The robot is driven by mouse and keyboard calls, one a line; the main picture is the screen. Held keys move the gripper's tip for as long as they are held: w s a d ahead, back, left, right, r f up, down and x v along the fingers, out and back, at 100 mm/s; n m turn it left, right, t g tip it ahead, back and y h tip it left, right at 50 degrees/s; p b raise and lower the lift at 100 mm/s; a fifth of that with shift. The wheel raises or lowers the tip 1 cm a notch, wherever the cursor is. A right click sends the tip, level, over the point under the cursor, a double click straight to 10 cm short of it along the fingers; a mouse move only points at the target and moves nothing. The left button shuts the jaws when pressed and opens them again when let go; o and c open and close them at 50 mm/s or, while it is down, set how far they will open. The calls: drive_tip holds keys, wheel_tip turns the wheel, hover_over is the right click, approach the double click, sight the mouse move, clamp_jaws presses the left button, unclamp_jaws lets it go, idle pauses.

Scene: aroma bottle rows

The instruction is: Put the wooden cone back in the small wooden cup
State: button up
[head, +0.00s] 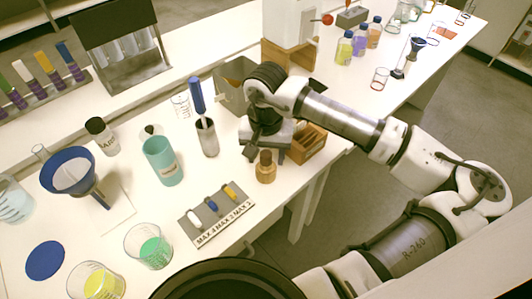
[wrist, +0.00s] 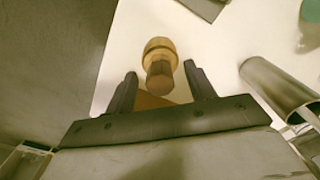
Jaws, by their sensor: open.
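A small light-wood cup (wrist: 160,47) stands near the table's edge, with a darker brown wooden piece (wrist: 160,73), apparently the cone, at its top. In the wrist view the two overlap; I cannot tell how deep the cone sits. In the head view the cup (head: 265,174) and the brown piece (head: 265,157) stack upright, just in front of my gripper. My gripper (wrist: 159,70) is open, with one finger on each side of the brown piece and a visible gap to both. In the head view its fingers are mostly hidden under the wrist.
A wooden box (head: 308,147) stands right of my gripper and a grey bin (head: 232,88) behind it. A metal cylinder (head: 207,140) holding a blue-handled tool is at left. A labelled tray (head: 216,214) lies in front. The table edge is close on the right.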

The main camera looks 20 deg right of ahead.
drive_tip(key=shift+r, duration=0.1)
wheel_tip(320, 180, up, 14)
drive_tip(key=b, duration=0.2)
drive_tip(key=shift+f, duration=0.2)
drive_tip(key=shift+f, duration=0.1)
idle(0.5)
